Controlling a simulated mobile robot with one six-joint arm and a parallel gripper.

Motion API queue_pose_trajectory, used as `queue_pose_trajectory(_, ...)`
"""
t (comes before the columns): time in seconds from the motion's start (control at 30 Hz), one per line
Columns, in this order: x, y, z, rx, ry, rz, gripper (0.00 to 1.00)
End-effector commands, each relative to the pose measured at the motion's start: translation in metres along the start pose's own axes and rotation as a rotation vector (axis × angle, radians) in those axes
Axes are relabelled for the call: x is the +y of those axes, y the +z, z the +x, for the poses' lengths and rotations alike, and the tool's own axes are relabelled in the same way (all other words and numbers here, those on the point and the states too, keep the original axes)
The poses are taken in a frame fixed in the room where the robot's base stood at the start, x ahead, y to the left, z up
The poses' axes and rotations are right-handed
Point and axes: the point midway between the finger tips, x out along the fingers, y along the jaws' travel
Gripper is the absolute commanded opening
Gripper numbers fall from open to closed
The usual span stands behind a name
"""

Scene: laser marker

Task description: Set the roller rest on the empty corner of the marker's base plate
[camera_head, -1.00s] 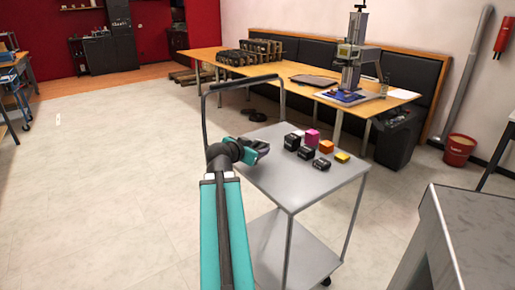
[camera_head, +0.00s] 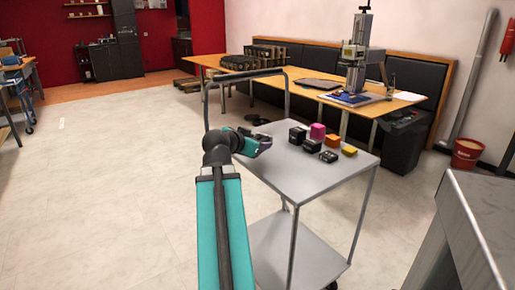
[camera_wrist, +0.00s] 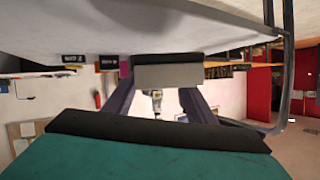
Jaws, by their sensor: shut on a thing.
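My gripper (camera_head: 262,141) is over the left part of the grey cart top in the head view, left of the blocks. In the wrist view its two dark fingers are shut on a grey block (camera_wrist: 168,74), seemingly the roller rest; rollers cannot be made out. The laser marker (camera_head: 356,50) stands on the wooden bench beyond the cart, well away from my gripper. Its base plate (camera_head: 350,100) looks blue and grey. Its corners are too small to tell apart. The marker also seems to show small between the fingers in the wrist view (camera_wrist: 156,100).
The cart (camera_head: 315,175) carries a magenta block (camera_head: 317,131), an orange block (camera_head: 332,141), a yellow block (camera_head: 349,151) and several black boxes. Its hoop handle (camera_head: 207,105) rises at the left. A grey surface (camera_head: 490,215) stands at right. The floor at left is clear.

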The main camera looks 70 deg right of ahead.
Motion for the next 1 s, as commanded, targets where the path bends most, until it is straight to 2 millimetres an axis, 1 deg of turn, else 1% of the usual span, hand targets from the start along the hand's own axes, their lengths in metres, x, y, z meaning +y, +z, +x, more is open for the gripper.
queue_pose_trajectory(0.4, 0.0016, 0.0011, -0.0061, 0.002, -0.003, -0.001, 0.04)
queue_pose_trajectory(1.0, 0.0016, 0.0007, -0.0066, 0.001, -0.004, -0.001, 0.04)
